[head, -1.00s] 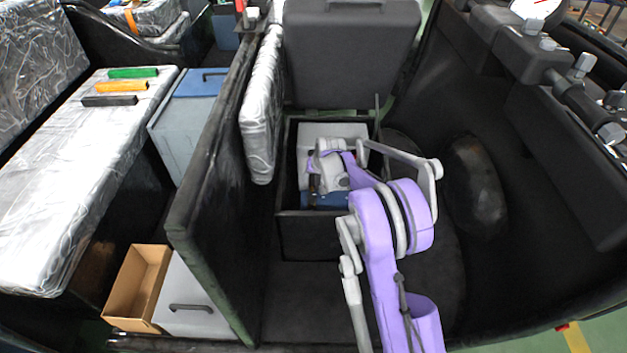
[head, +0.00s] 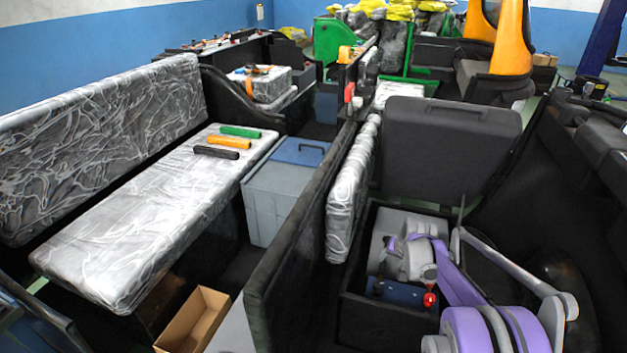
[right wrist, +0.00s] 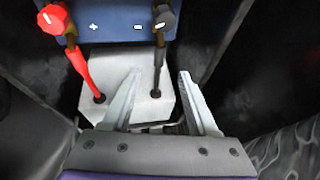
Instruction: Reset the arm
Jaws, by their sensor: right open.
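My right arm comes in from the lower right in the head view, purple and grey. Its wrist reaches over an open black box (head: 375,325). My right gripper (right wrist: 159,74) is open and empty in the right wrist view, its two grey fingers apart and pointing at a pale block (right wrist: 128,80) with the red and black leads. A blue battery (right wrist: 110,22) with plus and minus marks lies beyond the fingertips; it also shows in the box in the head view (head: 400,293). The fingertips are hard to make out in the head view. My left gripper is not in view.
The box's dark lid (head: 448,145) stands raised behind it. A black partition (head: 300,240) is left of the box. A silver-wrapped seat (head: 150,220) holds green, orange and black grips. A grey case (head: 280,200) and an open cardboard box (head: 190,325) stand beside it.

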